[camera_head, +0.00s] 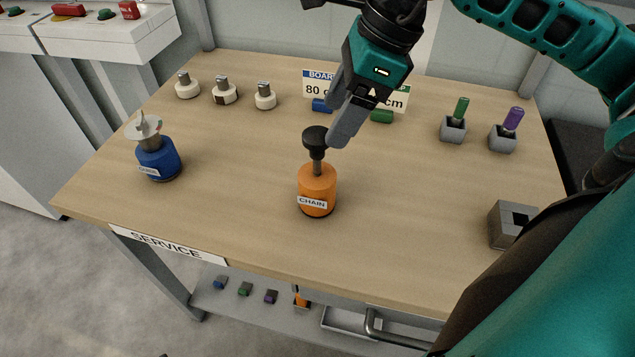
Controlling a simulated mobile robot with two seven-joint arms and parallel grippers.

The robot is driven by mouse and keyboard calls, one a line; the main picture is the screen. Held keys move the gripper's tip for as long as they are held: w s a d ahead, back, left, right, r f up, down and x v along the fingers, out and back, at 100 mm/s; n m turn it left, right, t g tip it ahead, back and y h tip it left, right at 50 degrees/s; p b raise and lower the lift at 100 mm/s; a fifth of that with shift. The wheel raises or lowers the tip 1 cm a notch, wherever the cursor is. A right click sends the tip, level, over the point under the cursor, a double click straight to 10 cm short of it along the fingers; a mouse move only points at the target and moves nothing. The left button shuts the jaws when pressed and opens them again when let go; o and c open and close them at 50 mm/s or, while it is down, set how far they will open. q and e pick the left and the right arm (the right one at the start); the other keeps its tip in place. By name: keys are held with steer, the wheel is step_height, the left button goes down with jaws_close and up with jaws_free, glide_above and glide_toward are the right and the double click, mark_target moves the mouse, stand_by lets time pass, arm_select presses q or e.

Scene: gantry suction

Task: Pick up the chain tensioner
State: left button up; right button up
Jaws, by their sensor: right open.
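The chain tensioner (318,184) is an orange cylinder with a white "CHAIN" label, a thin grey stem and a black knob on top. It stands upright near the middle of the wooden bench (235,150). My right gripper (338,122) is open, with its grey fingers pointing down at the black knob from above and behind. One fingertip appears right beside the knob; I cannot tell whether it touches. My left gripper is not in view.
A blue cylinder (158,160) with a pale winged top stands at left. Several white-based knobs (224,92) line the back left. Green (461,108) and purple (513,119) handles stand in grey blocks at right. A grey block (503,228) sits at front right. Bench space around the tensioner is clear.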

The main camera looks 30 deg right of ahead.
mark_target(316, 157)
steer(key=x, duration=0.4)
steer(key=shift+a, duration=0.1)
steer(key=x, duration=0.5)
steer(key=shift+f, duration=0.45)
jaws_close()
steer(key=shift+w+r, duration=0.1)
